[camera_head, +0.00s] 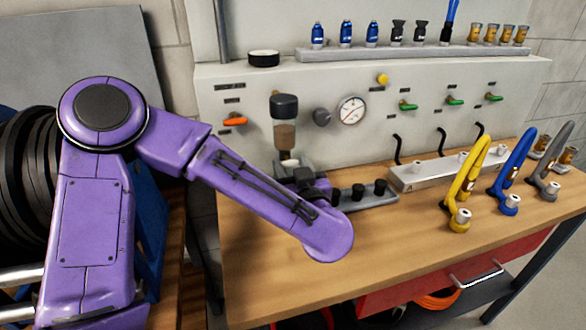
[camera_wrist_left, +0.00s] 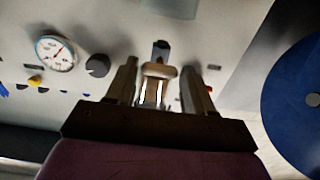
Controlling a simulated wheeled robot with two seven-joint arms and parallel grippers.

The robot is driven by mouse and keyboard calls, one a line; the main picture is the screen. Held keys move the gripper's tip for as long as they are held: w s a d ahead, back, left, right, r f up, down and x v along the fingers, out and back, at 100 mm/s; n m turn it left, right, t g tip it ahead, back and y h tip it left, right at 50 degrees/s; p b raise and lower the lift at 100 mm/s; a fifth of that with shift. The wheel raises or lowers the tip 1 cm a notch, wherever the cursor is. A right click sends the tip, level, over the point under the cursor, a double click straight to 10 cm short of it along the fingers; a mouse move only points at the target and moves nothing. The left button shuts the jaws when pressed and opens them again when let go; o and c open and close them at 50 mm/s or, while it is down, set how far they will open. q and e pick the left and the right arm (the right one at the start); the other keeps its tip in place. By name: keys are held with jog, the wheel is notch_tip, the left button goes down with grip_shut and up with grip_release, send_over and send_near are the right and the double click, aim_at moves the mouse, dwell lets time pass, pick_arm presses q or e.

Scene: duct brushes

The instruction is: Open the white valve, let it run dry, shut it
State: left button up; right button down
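The filter unit on the panel has a dark cap and a clear bowl (camera_head: 285,136) with brownish contents. The white valve (camera_head: 289,163) is a small pale knob under the bowl. My left gripper (camera_head: 296,172) is just below and beside it, partly hidden by my purple forearm. In the left wrist view the two dark fingers of my left gripper (camera_wrist_left: 160,86) stand apart, on either side of a pale and dark part, probably the filter's lower end. Gaps show beside that part; whether a finger touches it is unclear. My right gripper is in neither view.
A black regulator knob (camera_head: 322,117) and a gauge (camera_head: 352,111) sit right of the filter. An orange-handled valve (camera_head: 235,120) is to its left. A grey holder with black plugs (camera_head: 372,199) stands close by my left wrist. The wooden bench front (camera_head: 400,255) is clear.

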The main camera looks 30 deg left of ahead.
pick_arm(q)
jog(key=c, duration=0.6)
jog(key=shift+o, duration=0.2)
jog(key=shift+n, duration=0.3)
jog(key=n, duration=0.2)
jog(key=shift+n, duration=0.4)
jog(key=n, duration=0.4)
jog(key=shift+f+n, duration=0.1)
jog(key=shift+n, duration=0.2)
jog(key=n+b, duration=0.1)
jog(key=n, duration=0.3)
jog(key=shift+f+b, duration=0.1)
jog(key=shift+b, duration=0.25)
jog(key=n+b, duration=0.2)
jog(key=n, duration=0.3)
jog(key=shift+s, duration=0.1)
jog(key=shift+b, duration=0.3)
